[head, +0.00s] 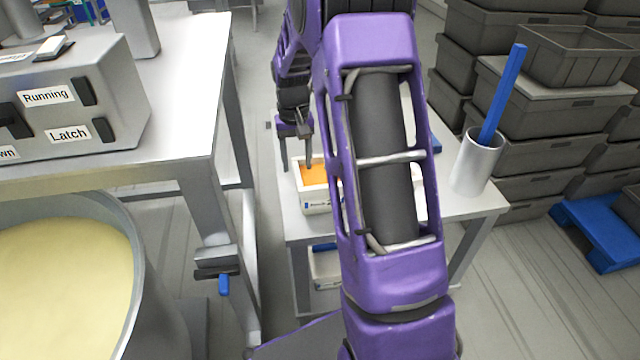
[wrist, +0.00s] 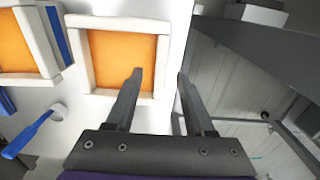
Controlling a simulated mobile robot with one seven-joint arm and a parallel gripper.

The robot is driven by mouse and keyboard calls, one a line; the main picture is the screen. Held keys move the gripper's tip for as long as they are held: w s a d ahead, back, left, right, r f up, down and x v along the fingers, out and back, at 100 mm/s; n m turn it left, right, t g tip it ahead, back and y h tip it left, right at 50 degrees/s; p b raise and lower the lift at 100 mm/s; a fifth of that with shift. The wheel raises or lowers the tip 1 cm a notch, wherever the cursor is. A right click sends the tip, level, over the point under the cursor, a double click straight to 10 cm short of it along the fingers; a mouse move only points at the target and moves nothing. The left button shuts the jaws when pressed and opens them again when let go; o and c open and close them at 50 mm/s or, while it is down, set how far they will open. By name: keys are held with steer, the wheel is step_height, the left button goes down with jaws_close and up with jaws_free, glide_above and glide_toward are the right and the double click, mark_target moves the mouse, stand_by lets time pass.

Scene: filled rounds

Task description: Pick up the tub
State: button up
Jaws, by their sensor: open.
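A white tub (head: 318,209) with an orange filling stands on the small grey table, left of my arm in the head view. In the wrist view the same kind of tub (wrist: 162,22) lies just ahead of my gripper. My gripper (wrist: 159,73) is open and empty. Its left finger shows over the orange filling and its right finger just outside the right wall. My gripper also shows in the head view (head: 296,158), close to the tub; I cannot tell its exact height. A second orange-filled tub (wrist: 50,40) is partly cut off at the left.
A white cylinder (head: 474,168) with a blue stick (head: 505,90) stands on the table's right. Another white tub (head: 326,268) is on the shelf below. A higher bench (head: 185,90) with a grey control box, a large vat (head: 130,260) and stacked grey crates (head: 545,115) surround the table.

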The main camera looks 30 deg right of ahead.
mark_target(297, 173)
steer(key=f, duration=0.5)
steer(key=shift+w, duration=0.2)
jaws_close()
steer(key=shift+r, duration=0.15)
stand_by(1.0)
